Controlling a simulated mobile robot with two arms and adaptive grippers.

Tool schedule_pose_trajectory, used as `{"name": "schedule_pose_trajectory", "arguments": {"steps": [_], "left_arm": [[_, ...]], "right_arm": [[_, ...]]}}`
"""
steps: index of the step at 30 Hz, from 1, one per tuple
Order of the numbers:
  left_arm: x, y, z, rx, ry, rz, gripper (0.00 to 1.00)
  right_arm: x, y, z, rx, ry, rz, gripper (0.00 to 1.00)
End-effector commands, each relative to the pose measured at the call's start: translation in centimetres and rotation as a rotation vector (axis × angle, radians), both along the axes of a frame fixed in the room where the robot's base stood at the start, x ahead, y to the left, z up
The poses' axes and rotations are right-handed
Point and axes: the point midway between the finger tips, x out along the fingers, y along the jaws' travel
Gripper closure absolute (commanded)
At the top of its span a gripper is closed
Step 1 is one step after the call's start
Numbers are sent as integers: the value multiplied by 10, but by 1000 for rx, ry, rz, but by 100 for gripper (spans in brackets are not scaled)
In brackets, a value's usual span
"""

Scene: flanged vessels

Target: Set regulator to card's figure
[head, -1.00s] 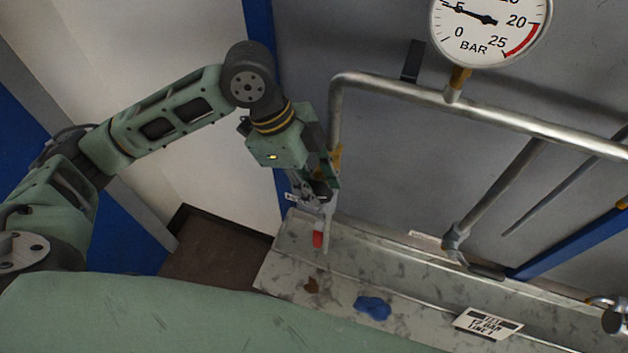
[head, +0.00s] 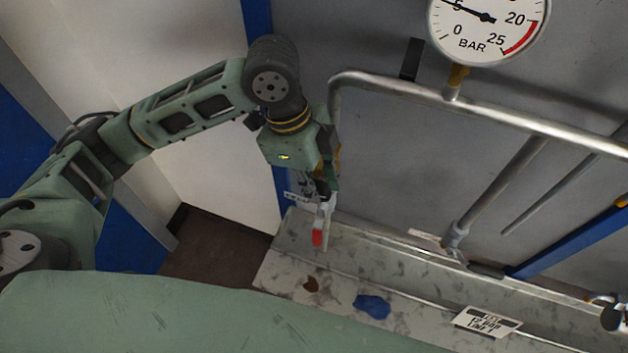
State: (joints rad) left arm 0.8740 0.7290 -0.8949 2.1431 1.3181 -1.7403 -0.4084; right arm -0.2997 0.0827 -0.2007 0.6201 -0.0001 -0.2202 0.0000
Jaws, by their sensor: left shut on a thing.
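The round pressure gauge (head: 488,30) is at the top right, cut by the frame edge. Its face is marked in BAR, with a red band between 20 and 25. Its needle points up-left, close by the 5. The white card (head: 487,322) lies on the ledge at the lower right; its small print seems to read 12 BAR. My left gripper (head: 322,212) is at the left end of the pipe, pointing down, shut on what seems to be the regulator's handle. A red part (head: 317,238) shows at its fingertips. The regulator's body is mostly hidden behind the gripper. My right gripper is not in view.
A silver pipe (head: 500,118) runs from above the gripper across to the right. A grey ledge (head: 410,257) lies below, with a blue patch (head: 372,306) and a brown stain (head: 311,284) on it. A blue brace (head: 570,245) stands at the right.

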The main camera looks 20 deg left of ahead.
Motion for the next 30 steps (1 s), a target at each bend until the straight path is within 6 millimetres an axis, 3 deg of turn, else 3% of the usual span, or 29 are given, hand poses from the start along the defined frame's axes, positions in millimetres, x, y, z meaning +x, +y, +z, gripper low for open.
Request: {"name": "schedule_pose_trajectory", "arguments": {"steps": [30], "left_arm": [[2,-19,-3,950,-45,3,100]], "right_arm": [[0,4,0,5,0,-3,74]]}}
